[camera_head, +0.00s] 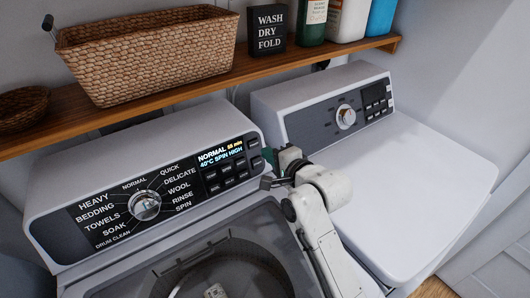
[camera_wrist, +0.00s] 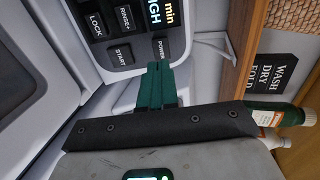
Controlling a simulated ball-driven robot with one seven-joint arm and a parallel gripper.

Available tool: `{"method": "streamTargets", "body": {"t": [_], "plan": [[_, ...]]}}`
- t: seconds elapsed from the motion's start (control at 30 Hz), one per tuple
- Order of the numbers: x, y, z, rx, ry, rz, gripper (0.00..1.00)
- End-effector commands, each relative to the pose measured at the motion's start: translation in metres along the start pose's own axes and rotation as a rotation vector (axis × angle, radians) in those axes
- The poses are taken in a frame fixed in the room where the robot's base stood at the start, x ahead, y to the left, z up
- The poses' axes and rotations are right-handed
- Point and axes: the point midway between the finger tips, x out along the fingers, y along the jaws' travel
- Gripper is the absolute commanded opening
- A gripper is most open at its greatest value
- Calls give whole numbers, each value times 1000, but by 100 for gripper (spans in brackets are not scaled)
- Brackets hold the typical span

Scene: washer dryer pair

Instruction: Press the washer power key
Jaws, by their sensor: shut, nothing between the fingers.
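The washer (camera_head: 60,205) stands at the left with a dark control panel, a round dial (camera_head: 145,205) and a lit display (camera_head: 220,154) reading NORMAL, 55 min, 40°C, SPIN HIGH. The power key (camera_head: 253,143) is at the panel's upper right, above the start key. In the wrist view the power key (camera_wrist: 160,49) is labelled POWER, with START (camera_wrist: 123,54) to its left. My gripper (camera_head: 268,157) is shut and empty at the panel's right end. Its green fingertips (camera_wrist: 163,65) appear just below the power key, overlapping its edge; I cannot tell whether they touch.
The dryer (camera_head: 430,165) stands to the right with its own dial and keys. A wooden shelf (camera_head: 180,95) above holds a wicker basket (camera_head: 150,55), a black WASH DRY FOLD sign (camera_head: 267,31) and bottles (camera_head: 312,22). The washer's lid (camera_head: 230,255) lies in front of the panel.

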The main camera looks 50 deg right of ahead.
Motion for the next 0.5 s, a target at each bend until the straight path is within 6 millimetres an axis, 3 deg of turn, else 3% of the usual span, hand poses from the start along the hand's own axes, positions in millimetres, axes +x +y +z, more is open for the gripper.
{"method": "streamTargets", "body": {"t": [0.5], "plan": [[-71,1,0,0,1,0,0]]}}
